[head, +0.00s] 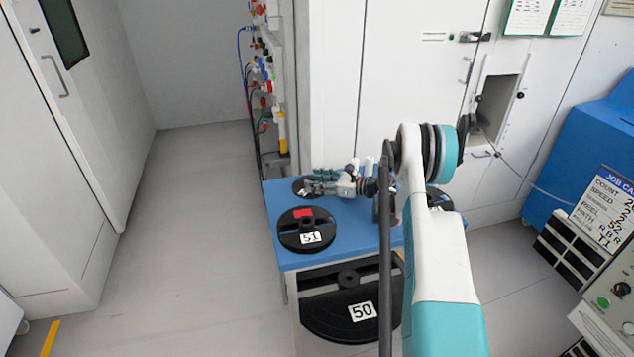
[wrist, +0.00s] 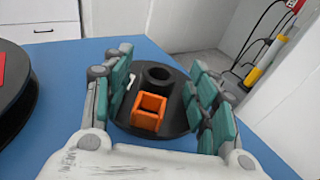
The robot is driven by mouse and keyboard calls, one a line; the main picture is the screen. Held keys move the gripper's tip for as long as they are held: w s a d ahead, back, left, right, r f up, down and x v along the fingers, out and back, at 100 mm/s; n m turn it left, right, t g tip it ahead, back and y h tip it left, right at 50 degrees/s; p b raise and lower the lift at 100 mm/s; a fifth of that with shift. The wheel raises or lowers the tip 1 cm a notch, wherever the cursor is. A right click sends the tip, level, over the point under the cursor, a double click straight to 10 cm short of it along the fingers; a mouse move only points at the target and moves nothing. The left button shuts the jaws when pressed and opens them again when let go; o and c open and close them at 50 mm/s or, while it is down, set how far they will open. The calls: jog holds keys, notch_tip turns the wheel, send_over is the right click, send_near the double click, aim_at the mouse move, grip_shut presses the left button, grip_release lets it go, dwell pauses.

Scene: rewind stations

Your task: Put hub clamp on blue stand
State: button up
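A small round black piece (wrist: 181,112) with a raised hub ring and an orange square frame (wrist: 149,111) on it lies on the blue tabletop; I take it to be the hub clamp. In the head view its black disc (head: 303,187) shows at the far left corner of the blue-topped stand (head: 345,243), partly hidden by my gripper (head: 320,184). In the wrist view my gripper (wrist: 160,66) is open, with teal-padded fingers left and right of the hub and orange frame. Nothing is held between them; I cannot tell whether they touch the disc.
A black reel marked 51 (head: 307,229) with a red patch sits at the tabletop's left. A larger reel marked 50 (head: 335,318) is underneath. Another dark disc (head: 440,200) lies at the right, partly behind my arm. Hoses and fittings (head: 265,75) hang behind. Floor at left is clear.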

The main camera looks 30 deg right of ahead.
jog(key=p+v, duration=0.2)
jog(key=v, duration=1)
jog(key=shift+p, duration=0.4)
